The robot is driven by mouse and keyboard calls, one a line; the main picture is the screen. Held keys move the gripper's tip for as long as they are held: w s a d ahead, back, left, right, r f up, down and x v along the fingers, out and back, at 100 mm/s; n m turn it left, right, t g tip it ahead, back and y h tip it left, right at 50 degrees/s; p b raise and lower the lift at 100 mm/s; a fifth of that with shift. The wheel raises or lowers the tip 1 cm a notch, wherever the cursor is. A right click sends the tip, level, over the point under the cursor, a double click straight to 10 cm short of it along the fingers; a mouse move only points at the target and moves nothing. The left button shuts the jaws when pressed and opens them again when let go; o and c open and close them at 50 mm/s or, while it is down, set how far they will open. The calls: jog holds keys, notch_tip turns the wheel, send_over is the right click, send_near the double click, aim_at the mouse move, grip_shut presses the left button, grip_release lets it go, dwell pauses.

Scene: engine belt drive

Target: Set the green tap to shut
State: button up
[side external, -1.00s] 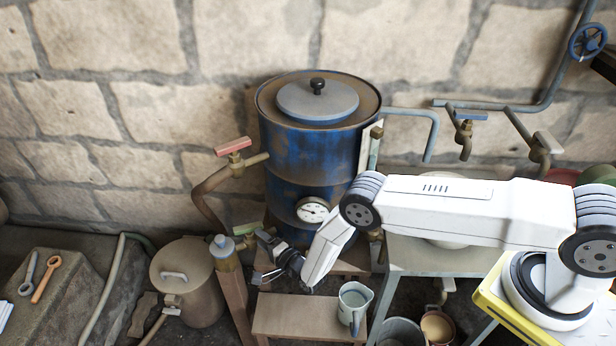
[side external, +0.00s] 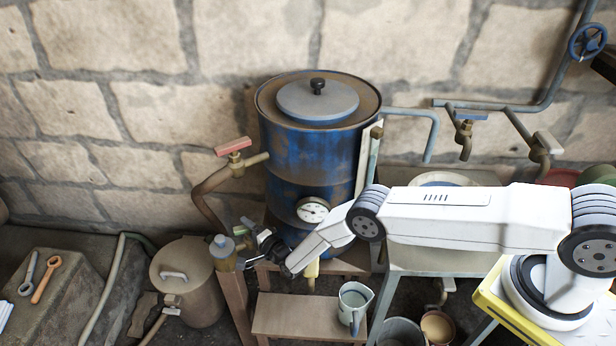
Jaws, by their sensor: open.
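The green tap (side external: 240,230) is low on the left of the blue barrel (side external: 300,150), just right of a post with a blue-grey cap. Only a small part of its green handle shows, as my gripper covers the rest. My gripper (side external: 252,236) is open, with its dark fingers right at the tap handle. I cannot tell from this view whether the fingers touch the handle or straddle it, and the handle's exact angle is hidden.
A red-handled tap (side external: 234,147) stands above left. A dial gauge (side external: 312,209) and a yellow tap (side external: 312,270) are right of my gripper. A metal jug (side external: 354,300) stands on a low wooden stool (side external: 290,316). A lidded can (side external: 190,285) is left.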

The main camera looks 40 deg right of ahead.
grip_shut()
jog(key=shift+m+h, duration=0.8)
jog(key=shift+h, duration=0.5)
jog(key=shift+w+r+m+h, duration=0.1)
jog(key=shift+m+h, duration=1)
jog(key=shift+h, duration=0.6)
jog(key=shift+m+g+h, duration=0.3)
jog(key=shift+m+h, duration=0.2)
jog(key=shift+h, duration=0.2)
grip_release()
